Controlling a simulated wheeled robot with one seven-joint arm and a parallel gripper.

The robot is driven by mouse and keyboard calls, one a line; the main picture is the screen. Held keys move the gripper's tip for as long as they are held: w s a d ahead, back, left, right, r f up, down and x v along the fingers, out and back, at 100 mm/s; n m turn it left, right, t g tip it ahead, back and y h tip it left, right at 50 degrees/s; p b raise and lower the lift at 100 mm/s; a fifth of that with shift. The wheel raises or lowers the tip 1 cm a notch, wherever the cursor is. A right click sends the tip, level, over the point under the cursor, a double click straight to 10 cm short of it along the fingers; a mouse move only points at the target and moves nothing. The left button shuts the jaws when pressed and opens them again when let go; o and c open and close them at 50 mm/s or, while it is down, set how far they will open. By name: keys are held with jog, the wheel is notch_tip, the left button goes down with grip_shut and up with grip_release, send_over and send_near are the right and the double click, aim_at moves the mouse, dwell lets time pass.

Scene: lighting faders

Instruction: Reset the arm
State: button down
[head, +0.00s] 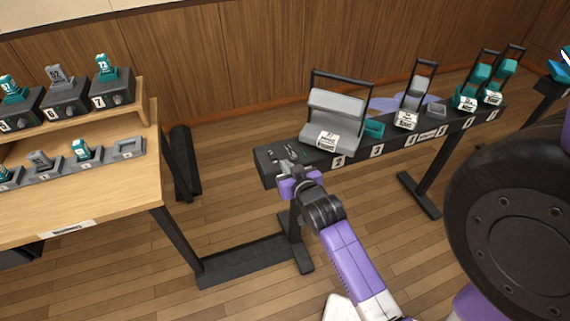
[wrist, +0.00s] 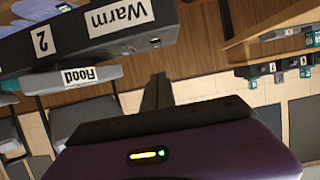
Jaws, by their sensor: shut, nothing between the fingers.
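My gripper (head: 290,160) is at the left end of the long dark fader bench (head: 263,168) in the head view, over or just in front of it; I cannot tell whether it touches. My purple and black arm reaches up to it from the lower right. In the wrist view the fingers of my gripper (wrist: 157,92) are dark, narrow and together, with nothing between them. The wrist view is upside down and shows a dark bench part (wrist: 75,40) with labels "Warm" and "2" at upper left.
A grey fader block with a black handle (head: 332,110) stands right of my gripper. Further right are a smaller grey one (head: 418,95) and teal ones (head: 472,90). A wooden desk (head: 110,195) with numbered stands is at left. Floor shows between desk and bench.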

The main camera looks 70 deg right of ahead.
dwell(0.5)
notch_tip(320, 180, up, 5)
jog(key=a+t+h, duration=0.1)
jog(key=t, duration=0.1)
jog(key=s+a+r+n+t+y, duration=0.1)
jog(key=a+r+n+t, duration=0.1)
jog(key=a, duration=0.7)
jog(key=s+a+r+n+t+y, duration=0.2)
jog(key=a, duration=0.6)
jog(key=s+a+r+n+y, duration=0.1)
jog(key=s+a+n+y, duration=0.2)
jog(key=s+a, duration=0.3)
jog(key=s+a+r+n+y, duration=0.1)
jog(key=s+a+y, duration=0.4)
jog(key=a, duration=0.5)
jog(key=shift+s+a+r+n, duration=0.15)
jog(key=shift+s+a+n, duration=0.1)
jog(key=shift+s+n, duration=0.5)
jog(key=shift+w+d, duration=0.1)
jog(key=shift+w, duration=0.05)
